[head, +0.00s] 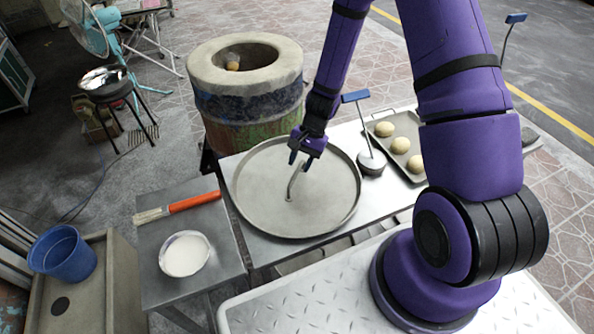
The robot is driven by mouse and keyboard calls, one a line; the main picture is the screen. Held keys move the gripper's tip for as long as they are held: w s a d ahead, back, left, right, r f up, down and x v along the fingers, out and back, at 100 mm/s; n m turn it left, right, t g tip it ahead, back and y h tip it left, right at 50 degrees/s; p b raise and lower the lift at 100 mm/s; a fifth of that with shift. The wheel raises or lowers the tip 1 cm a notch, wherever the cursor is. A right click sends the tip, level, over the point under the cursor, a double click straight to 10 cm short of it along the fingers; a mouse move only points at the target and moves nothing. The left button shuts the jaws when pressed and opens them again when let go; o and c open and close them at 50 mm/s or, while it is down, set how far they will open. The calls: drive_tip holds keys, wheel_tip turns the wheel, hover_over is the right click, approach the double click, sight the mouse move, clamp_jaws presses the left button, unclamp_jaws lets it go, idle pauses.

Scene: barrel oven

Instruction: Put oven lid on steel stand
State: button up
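The oven lid (261,202) is a large round grey metal disc with a shallow rim and a curved bar handle (292,185) at its middle. It lies flat over the light steel-topped stand (262,246) beside the barrel oven; the lid overhangs the stand's left side a little. My gripper (301,160) points down at the upper end of the handle. Its two dark fingertips look spread apart, with the handle's top close to the right one. Whether the fingers touch the handle is too small to tell.
A tray (415,172) of dough balls and a blue-handled tool (371,162) sit right of the lid. A small table (158,240) at left bears a brush (180,207) and white bowl (187,255).

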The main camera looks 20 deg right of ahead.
drive_tip(key=s+d+r+n+t+h, duration=0.1)
drive_tip(key=s+r+n+t, duration=0.15)
drive_tip(key=r, duration=1.25)
drive_tip(key=s+d+r+n+t+h, duration=0.1)
drive_tip(key=s+d+r+n, duration=0.15)
drive_tip(key=r, duration=1.25)
drive_tip(key=s+r+n+t+h, duration=0.1)
drive_tip(key=s+r, duration=0.5)
drive_tip(key=s, duration=0.2)
drive_tip(key=s+d+r+n+t+h, duration=0.1)
drive_tip(key=s+r+n+t, duration=0.1)
drive_tip(key=s+r, duration=0.4)
drive_tip(key=shift+s+d+r+n+h, duration=0.3)
drive_tip(key=shift+s+h, duration=0.1)
drive_tip(key=shift+s, duration=1.05)
